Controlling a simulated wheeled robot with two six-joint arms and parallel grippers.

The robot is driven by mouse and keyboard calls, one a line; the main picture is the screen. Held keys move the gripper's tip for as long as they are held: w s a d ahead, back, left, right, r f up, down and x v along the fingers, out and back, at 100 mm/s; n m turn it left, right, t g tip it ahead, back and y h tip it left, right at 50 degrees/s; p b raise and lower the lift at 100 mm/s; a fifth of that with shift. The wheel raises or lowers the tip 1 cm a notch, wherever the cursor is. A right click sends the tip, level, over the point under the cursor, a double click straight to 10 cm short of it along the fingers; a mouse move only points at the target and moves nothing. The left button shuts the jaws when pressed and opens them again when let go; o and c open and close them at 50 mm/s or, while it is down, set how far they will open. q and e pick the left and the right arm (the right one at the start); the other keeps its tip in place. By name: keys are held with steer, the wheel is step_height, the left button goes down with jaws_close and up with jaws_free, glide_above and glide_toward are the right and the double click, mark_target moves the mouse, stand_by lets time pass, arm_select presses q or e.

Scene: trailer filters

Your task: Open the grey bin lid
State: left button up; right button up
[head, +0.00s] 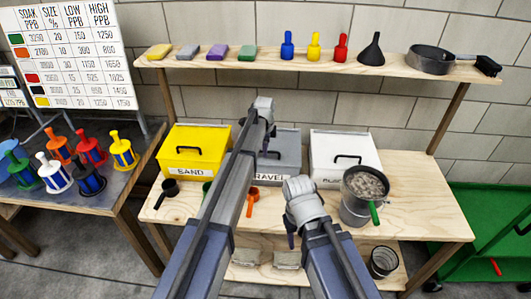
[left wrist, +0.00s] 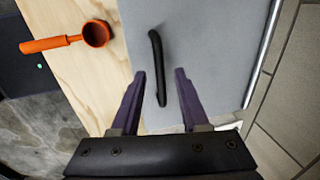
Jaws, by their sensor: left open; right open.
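The grey bin (head: 285,165), marked as gravel, stands in the middle of the wooden bench, partly hidden by my left arm. Its lid (head: 285,139) looks closed. In the left wrist view the flat grey lid (left wrist: 215,50) carries a black bar handle (left wrist: 156,60). My left gripper (left wrist: 160,73) is open, with its dark fingers on either side of the handle's near part; I cannot tell whether they touch it. In the head view this gripper (head: 267,150) is over the lid. My right gripper (head: 290,240) points down in front of the bench and is open and empty.
A yellow sand bin (head: 195,145) and a white bin (head: 345,150) flank the grey one. An orange scoop (head: 253,198) lies in front, also in the left wrist view (left wrist: 85,36). A metal pot (head: 362,205) stands right. A shelf (head: 330,68) with small items runs above.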

arm_select(q)
steer(key=shift+c, duration=0.2)
jaws_close()
stand_by(1.3)
